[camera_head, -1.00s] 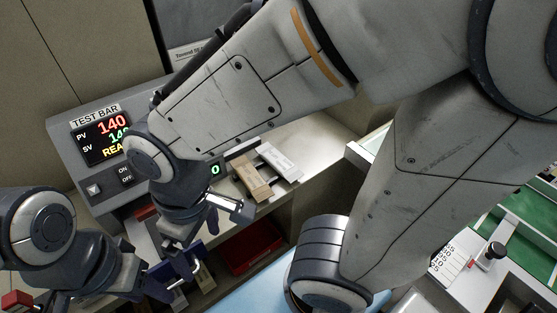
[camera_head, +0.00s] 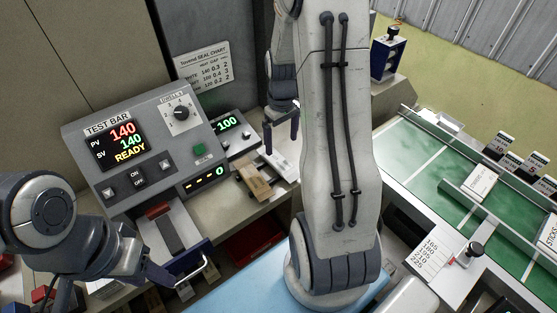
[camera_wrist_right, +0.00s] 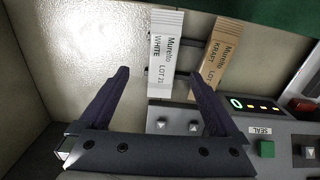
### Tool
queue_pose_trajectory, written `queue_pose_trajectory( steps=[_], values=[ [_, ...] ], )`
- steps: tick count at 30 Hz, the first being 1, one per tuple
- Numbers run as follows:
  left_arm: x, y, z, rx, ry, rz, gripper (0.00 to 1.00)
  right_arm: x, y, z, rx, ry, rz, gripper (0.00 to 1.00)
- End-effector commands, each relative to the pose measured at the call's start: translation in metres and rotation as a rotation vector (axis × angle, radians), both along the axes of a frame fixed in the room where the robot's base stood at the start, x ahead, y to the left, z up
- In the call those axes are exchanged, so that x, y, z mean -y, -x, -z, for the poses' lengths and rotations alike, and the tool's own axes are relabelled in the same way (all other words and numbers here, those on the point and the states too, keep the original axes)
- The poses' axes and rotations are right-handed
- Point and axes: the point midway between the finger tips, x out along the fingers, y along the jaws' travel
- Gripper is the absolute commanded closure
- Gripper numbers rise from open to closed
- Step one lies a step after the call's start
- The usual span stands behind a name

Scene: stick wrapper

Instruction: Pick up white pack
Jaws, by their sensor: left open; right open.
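The white pack (camera_wrist_right: 166,52), labelled "Mureito WHITE LOT 21", shows between the fingertips of my right gripper (camera_wrist_right: 156,76) in the right wrist view. The gripper is open and empty, with nothing gripped. In the head view the white pack (camera_head: 284,164) lies on the bench, partly hidden by my right arm. There my right gripper (camera_head: 281,136) points down just behind and above it. The brown kraft pack (camera_wrist_right: 220,50) lies beside the white one; it also shows in the head view (camera_head: 254,182). My left gripper (camera_head: 182,268) is open at lower left, in front of the test bar machine.
The test bar machine (camera_head: 150,150) with lit displays stands left of the packs. A small display unit (camera_head: 232,130) stands close behind them. A red bin (camera_head: 250,246) sits below the bench edge. A green board (camera_head: 425,150) with a measuring slide is at right.

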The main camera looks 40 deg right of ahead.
Motion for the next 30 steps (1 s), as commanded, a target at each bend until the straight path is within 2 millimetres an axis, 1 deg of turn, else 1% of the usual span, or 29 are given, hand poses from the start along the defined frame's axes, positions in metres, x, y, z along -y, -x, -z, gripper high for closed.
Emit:
queue_pose_trajectory(
  steps=[1,3,10,15,18,22,27,28,29,30],
  values=[
    [0.0,0.0,-0.001,0.0,0.0,0.0,0.5,-0.001,0.001,0.009,-0.005,-0.003,0.0,0.03],
    [0.0,0.0,-0.002,0.0,0.0,0.0,0.5,-0.001,0.001,0.018,-0.004,-0.003,0.0,0.03],
    [0.0,0.0,-0.006,0.0,0.0,0.0,0.5,-0.003,-0.002,0.034,-0.004,-0.002,-0.001,0.03],
    [0.0,0.0,-0.015,0.0,0.0,0.0,0.5,-0.007,-0.006,0.057,-0.004,-0.003,-0.001,0.03],
    [0.0,0.0,-0.015,0.0,0.0,0.0,0.5,-0.006,-0.006,0.071,-0.003,-0.002,0.0,0.03],
    [0.0,0.0,-0.016,0.0,0.0,0.0,0.5,-0.006,-0.007,0.077,0.0,0.0,0.0,0.03],
    [0.0,0.0,-0.015,0.0,0.0,0.0,0.5,-0.006,-0.007,0.078,0.001,0.0,0.0,0.03],
    [0.0,0.0,-0.015,0.0,0.0,0.0,0.5,-0.006,-0.007,0.078,0.001,0.0,0.0,0.06],
    [0.0,0.0,-0.015,0.0,0.0,0.0,0.5,-0.006,-0.007,0.078,0.001,0.0,0.0,0.18],
    [0.0,0.0,-0.015,0.0,0.0,0.0,0.5,-0.006,-0.007,0.078,0.001,0.0,0.0,0.33]
  ],
)
